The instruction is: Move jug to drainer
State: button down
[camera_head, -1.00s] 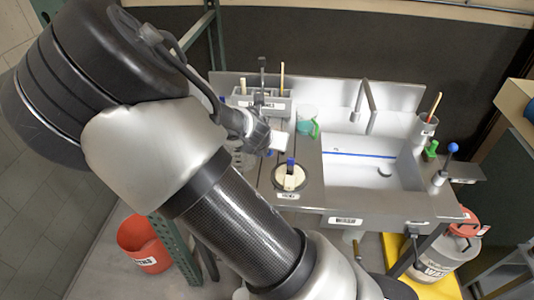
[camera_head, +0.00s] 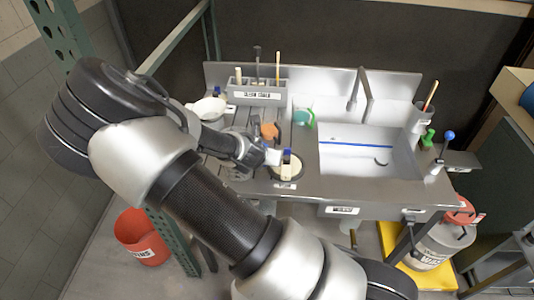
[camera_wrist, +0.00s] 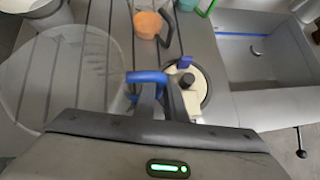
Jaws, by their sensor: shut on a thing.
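The jug (camera_wrist: 75,75) is a large clear vessel at the left of the wrist view, with the slats showing through it. My gripper (camera_wrist: 160,88) is shut at its right side, on a blue part (camera_wrist: 147,77) that looks like its handle. In the head view my gripper (camera_head: 270,157) is over the left worktop, and my wrist hides much of the jug. The drainer appears to be the grooved surface (camera_wrist: 95,20) left of the sink. I cannot tell whether the jug touches it.
A white bowl (camera_head: 208,108) is at the back left. A round dark-rimmed device (camera_head: 287,168) is close to my gripper's right. The sink (camera_head: 365,155) is right of that.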

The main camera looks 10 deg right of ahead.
jog(key=c, duration=2.3)
grip_release()
jog(key=shift+f, duration=0.15)
jog(key=o, duration=0.5)
